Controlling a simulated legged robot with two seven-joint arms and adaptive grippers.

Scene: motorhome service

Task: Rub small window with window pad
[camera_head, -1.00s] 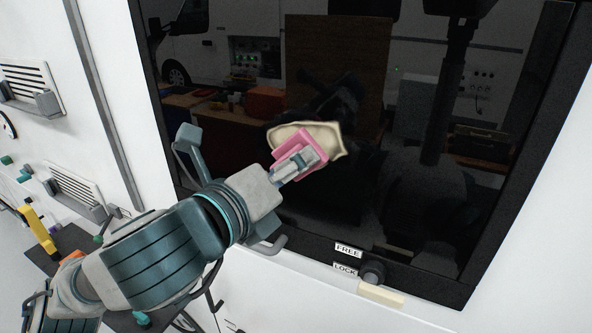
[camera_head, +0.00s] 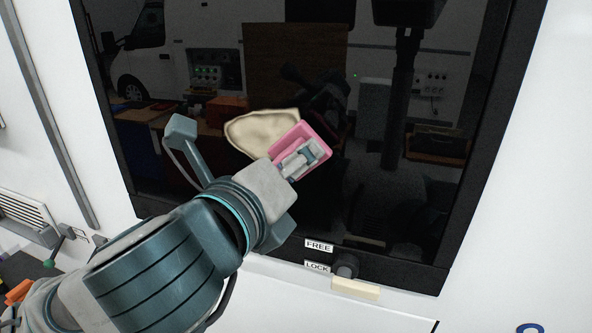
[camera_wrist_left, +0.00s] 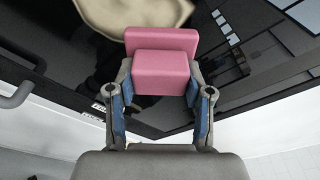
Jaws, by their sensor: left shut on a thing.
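The small window (camera_head: 390,190) is a dark, reflective pane in a black frame on the white vehicle wall. The window pad has a pink handle (camera_head: 318,141) and a cream, cloth-like face (camera_head: 262,132). My left gripper (camera_head: 303,160) is shut on the pink handle, with the pad in front of the glass. In the left wrist view the pink block (camera_wrist_left: 161,72) sits between my two fingers, and the cream pad (camera_wrist_left: 135,14) shows beyond it. I cannot tell whether the pad touches the glass. My right gripper is not in view.
A louvred vent (camera_head: 25,218) is at the left. The pane reflects a van and a workbench.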

